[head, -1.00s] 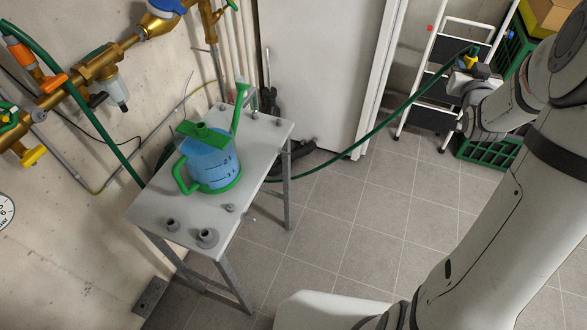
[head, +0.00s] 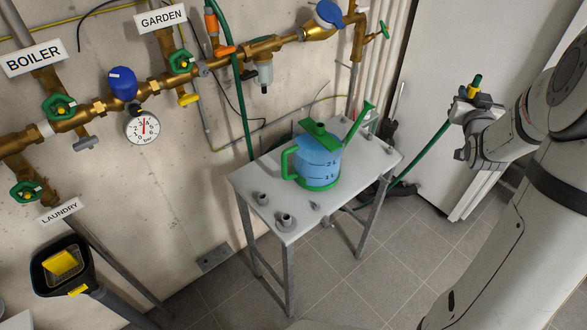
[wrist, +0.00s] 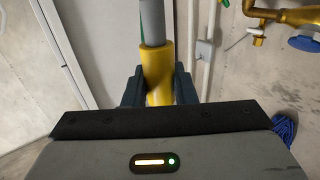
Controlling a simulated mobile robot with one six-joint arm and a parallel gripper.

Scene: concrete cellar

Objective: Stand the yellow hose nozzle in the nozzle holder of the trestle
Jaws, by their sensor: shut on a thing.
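My gripper (head: 468,98) is shut on the yellow hose nozzle (head: 473,90) and holds it raised to the right of the trestle (head: 345,187), well apart from it. The wrist view shows the yellow nozzle (wrist: 158,78) upright between the dark fingers, with a grey part above. A green hose (head: 428,150) runs from the nozzle down behind the trestle. Grey cup-like fittings stand on the trestle's near end: a larger one (head: 285,221), a smaller one (head: 262,198) and a small pointed one (head: 315,206). I cannot tell which is the nozzle holder.
A blue watering can (head: 317,160) with green handle and spout stands mid-trestle. Brass pipes with valves (head: 180,62) and a pressure gauge (head: 142,128) line the wall. A black container (head: 62,265) with a yellow thing inside is lower left.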

